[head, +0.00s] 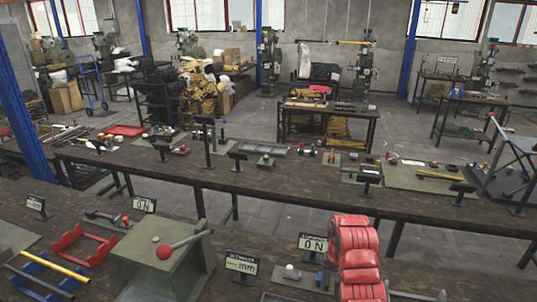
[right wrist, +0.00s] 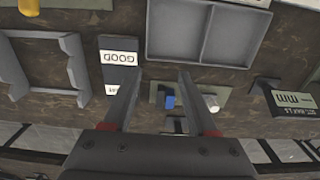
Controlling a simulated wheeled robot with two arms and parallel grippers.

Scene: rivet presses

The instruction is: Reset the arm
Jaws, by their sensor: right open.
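My right arm, red and jointed, rises at the lower right of the head view. Its gripper shows clearly in the right wrist view (right wrist: 160,76), with two grey fingers spread apart and nothing between the tips. Beyond the fingers is a dark brown work surface with parts on it. A small blue part (right wrist: 169,101) and a white knob (right wrist: 211,103) show near and between the fingers; I cannot tell how far below they are. My left gripper is not in view.
A green press box (head: 150,270) with a red-ball lever (head: 185,243) stands on the near bench, beside a red rack (head: 82,243) and signs (head: 314,243). The wrist view shows a two-compartment grey tray (right wrist: 207,32), a "GOOD" sign (right wrist: 118,60) and a grey rack (right wrist: 12,62). A long bench (head: 300,184) crosses behind.

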